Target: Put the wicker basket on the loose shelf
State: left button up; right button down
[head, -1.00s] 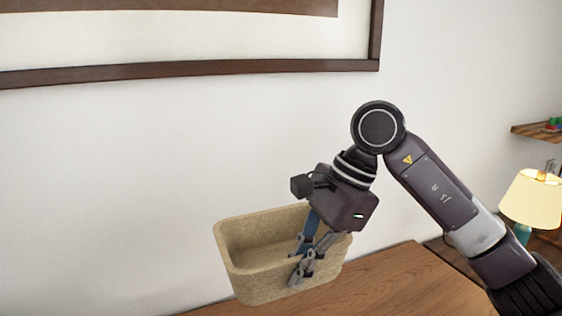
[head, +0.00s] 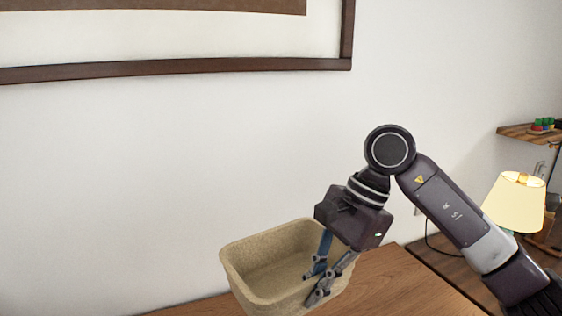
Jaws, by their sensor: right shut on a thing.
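The wicker basket (head: 262,262) is a tan, open-topped, rectangular basket with rounded corners. It looks empty where I can see inside. My right gripper (head: 318,284) is shut on the near right wall of the basket, one finger inside and one outside. The basket is in front of the white wall and over the wooden surface (head: 385,285); its underside is cut off by the picture's lower edge, so I cannot tell whether it touches. I cannot tell whether this wooden surface is the loose shelf. My left gripper is not in view.
A framed picture (head: 200,68) hangs on the wall at upper left. A lit lamp (head: 516,203) stands at the right behind my arm. A small wooden wall shelf (head: 520,133) with colourful items (head: 541,126) is at far right.

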jog(key=s+d+f+n+g+h+b, duration=0.1)
jog(key=s+d+f+n, duration=0.4)
jog(key=d+f, duration=0.2)
jog(key=s+d+f+n+g+h, duration=0.1)
jog(key=s+d+f+n+g, duration=0.1)
jog(key=s+d+f+n, duration=0.3)
notch_tip(320, 180, down, 4)
jog(key=shift+s+d+f+n+h+b, duration=0.2)
jog(key=shift+s+d+n+h+b, duration=0.25)
jog(key=shift+d, duration=0.55)
jog(key=shift+w, duration=0.1)
jog(key=shift+a+f, duration=0.1)
